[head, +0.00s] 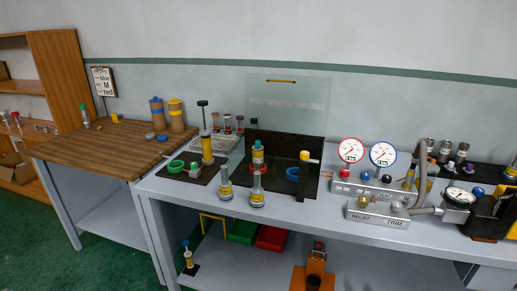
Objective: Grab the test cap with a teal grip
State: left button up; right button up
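A small piece with a teal top (258,143) stands upright above a silver part on the dark board in the middle of the bench. It could be the test cap with the teal grip, but it is too small to be sure. Several small upright pieces with differently coloured tops stand in a rack (228,122) behind and to its left. A green-topped piece (84,110) stands on the wooden table at the left. Neither of my grippers is in view.
A clear panel (288,103) stands behind the dark board. A green bin (242,231) and a red bin (271,238) are below.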

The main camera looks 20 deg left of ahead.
aim_at(257, 147)
jog(key=i+l, duration=0.15)
jog(key=i, duration=0.3)
jog(key=i+l+u, duration=0.1)
jog(key=i, duration=0.35)
